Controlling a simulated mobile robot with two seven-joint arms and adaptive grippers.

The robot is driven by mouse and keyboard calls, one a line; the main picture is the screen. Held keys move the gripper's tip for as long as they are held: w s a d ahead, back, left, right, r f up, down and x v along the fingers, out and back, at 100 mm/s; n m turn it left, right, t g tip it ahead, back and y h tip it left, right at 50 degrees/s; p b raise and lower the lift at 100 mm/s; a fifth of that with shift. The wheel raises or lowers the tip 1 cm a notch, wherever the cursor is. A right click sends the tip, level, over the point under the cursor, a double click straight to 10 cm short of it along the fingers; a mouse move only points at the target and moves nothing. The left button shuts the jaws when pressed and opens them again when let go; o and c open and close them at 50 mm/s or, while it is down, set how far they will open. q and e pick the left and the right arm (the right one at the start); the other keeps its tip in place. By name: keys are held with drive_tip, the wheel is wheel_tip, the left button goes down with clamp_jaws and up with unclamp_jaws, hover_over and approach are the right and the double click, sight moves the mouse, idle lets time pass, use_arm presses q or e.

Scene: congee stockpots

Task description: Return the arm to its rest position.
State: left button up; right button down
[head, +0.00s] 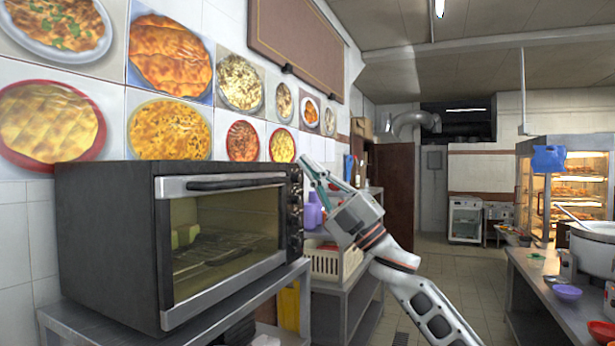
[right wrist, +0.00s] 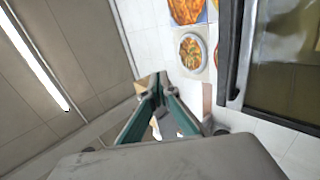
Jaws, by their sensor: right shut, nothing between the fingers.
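My right gripper (head: 308,165) is raised in the middle of the head view, just right of the oven's control panel. Its fingers point up and left, and it is shut and empty. In the right wrist view its green-sided fingers (right wrist: 160,92) meet at the tips. My right arm comes up from the bottom right. My left gripper is in neither view.
A black oven (head: 222,225) with a closed glass door stands on a metal table (head: 75,318) at left; its edge shows in the right wrist view (right wrist: 232,60). A white basket (head: 325,264) sits behind my arm. A counter (head: 545,290) with bowls and a pot is at right. Open floor lies between.

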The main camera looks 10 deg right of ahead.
drive_tip(key=s+d+f+m+t+h, duration=0.15)
drive_tip(key=f+m+h, duration=0.65)
drive_tip(key=f, duration=1.5)
drive_tip(key=d+f+m+t+h, duration=0.25)
drive_tip(key=f+m+h, duration=0.55)
drive_tip(key=f, duration=1.4)
drive_tip(key=s+d+f+m+g+h, duration=0.1)
drive_tip(key=s+f+m+g+h, duration=0.2)
drive_tip(key=s+f, duration=0.9)
drive_tip(key=s+d+f+m+g, duration=0.2)
drive_tip(key=s+f+m, duration=0.2)
drive_tip(key=s+f, duration=0.85)
drive_tip(key=s+d+f+m+g+h, duration=0.1)
drive_tip(key=s+f+m+g, duration=0.1)
drive_tip(key=s+f, duration=0.7)
wheel_tip(320, 180, down, 2)
drive_tip(key=shift+s+f+g, duration=0.15)
drive_tip(key=shift+s+g, duration=0.25)
drive_tip(key=shift+g, duration=0.4)
drive_tip(key=shift+w+d, duration=0.1)
